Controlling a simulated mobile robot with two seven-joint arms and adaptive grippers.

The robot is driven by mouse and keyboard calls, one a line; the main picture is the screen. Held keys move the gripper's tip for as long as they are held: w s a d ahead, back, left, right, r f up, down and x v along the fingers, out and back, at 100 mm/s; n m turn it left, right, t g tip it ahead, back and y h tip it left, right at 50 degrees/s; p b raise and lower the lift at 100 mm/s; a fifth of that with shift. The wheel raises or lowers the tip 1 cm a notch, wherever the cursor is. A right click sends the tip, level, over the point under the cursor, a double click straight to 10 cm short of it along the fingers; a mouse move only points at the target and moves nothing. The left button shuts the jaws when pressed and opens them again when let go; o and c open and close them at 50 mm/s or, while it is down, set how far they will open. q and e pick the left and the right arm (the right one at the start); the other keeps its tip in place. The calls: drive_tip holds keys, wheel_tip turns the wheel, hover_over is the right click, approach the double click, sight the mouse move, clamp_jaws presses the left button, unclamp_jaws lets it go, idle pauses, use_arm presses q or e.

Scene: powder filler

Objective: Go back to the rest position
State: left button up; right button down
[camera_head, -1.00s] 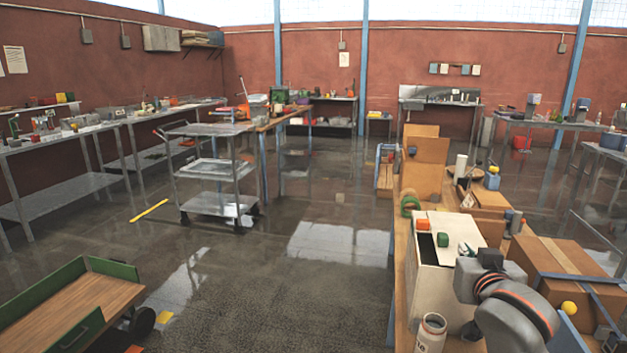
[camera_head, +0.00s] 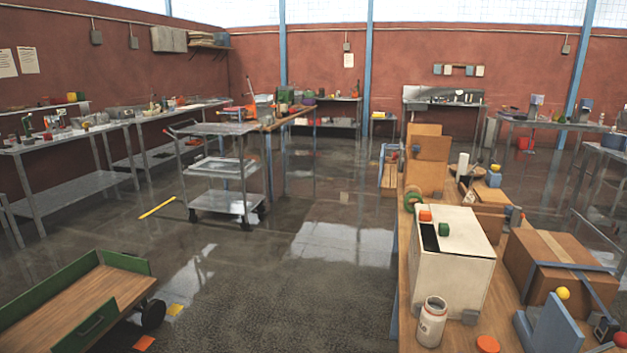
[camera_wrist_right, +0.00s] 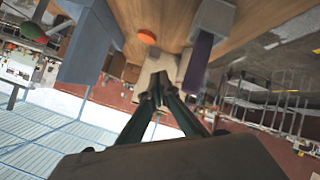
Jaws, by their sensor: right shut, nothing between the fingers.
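My right gripper (camera_wrist_right: 152,98) shows in the right wrist view. Its two dark fingers meet at the tips with nothing between them. Past the tips is a pale box-like shape, partly hidden by the fingers. My right arm is out of the head view. My left gripper is in neither view. In the head view, a white box (camera_head: 455,270) with an open slot in its top stands on the wooden bench (camera_head: 408,310). A white jar (camera_head: 431,322) stands upright and open in front of it, and an orange disc (camera_head: 488,344) lies beside the jar.
A brown carton (camera_head: 560,265), a blue angled block (camera_head: 555,325) and a yellow ball (camera_head: 562,293) are on the bench's right side. A metal cart (camera_head: 222,165) stands on the floor further back. A green-sided wooden trolley (camera_head: 75,305) is at lower left.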

drive_tip(key=s+d+f+n+g, duration=0.1)
drive_tip(key=s+f+n+g, duration=0.1)
drive_tip(key=s+f, duration=0.5)
drive_tip(key=s+f+n+g, duration=0.2)
drive_tip(key=s+f+n, duration=0.15)
drive_tip(key=s, duration=0.55)
drive_tip(key=a+f+m+t+y, duration=0.3)
drive_tip(key=a+f+y, duration=0.3)
drive_tip(key=a+f, duration=0.7)
wheel_tip(320, 180, down, 3)
drive_tip(key=shift+w+a+f+m+t, duration=0.1)
drive_tip(key=shift+w+a+m+t, duration=0.25)
drive_tip(key=shift+w+m, duration=0.1)
